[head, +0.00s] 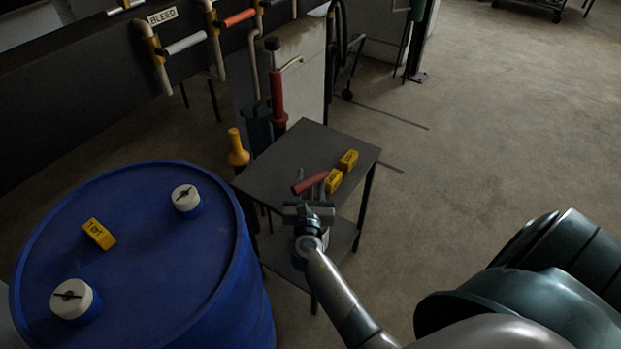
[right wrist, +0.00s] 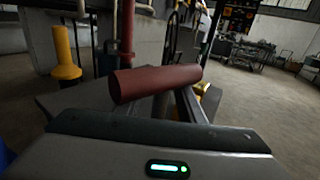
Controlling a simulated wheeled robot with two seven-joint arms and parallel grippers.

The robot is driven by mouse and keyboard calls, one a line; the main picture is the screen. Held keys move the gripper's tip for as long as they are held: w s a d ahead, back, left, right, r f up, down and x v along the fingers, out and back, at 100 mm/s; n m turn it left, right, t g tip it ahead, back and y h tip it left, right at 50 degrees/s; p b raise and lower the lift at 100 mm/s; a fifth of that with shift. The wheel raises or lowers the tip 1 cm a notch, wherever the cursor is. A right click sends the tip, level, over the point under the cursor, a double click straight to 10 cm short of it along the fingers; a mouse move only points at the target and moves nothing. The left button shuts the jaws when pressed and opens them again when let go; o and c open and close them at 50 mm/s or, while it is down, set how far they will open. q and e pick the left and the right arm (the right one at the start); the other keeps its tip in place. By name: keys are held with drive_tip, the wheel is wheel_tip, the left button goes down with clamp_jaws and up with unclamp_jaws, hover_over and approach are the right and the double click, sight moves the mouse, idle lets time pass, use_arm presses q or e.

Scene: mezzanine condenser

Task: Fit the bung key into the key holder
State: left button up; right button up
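The bung key shows as a dull red cylindrical grip (head: 309,182), held slanted above the small dark table (head: 290,155). In the right wrist view its red grip (right wrist: 155,82) lies across the front of my fingers. My right gripper (head: 325,187) is close to the table's front edge, its fingers close together and apparently shut on the key just below the grip. The key's lower part is hidden. I cannot make out the key holder for certain. Two yellow blocks, a nearer one (head: 333,181) and a farther one (head: 348,160), are on the table. My left gripper is not in view.
A blue drum (head: 150,250) stands at the left with two white caps and a yellow block (head: 99,234) on top. A yellow post-like piece (head: 238,148) and a red upright pipe (head: 277,98) stand behind. Floor at the right is clear.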

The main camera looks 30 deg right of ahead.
sight(310, 191)
drive_tip(key=v, duration=0.9)
drive_tip(key=shift+s+a, duration=0.15)
drive_tip(key=shift+s, duration=0.05)
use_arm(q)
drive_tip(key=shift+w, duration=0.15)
use_arm(e)
drive_tip(key=v, duration=0.8)
drive_tip(key=shift+w+r, duration=0.1)
drive_tip(key=shift+r, duration=0.05)
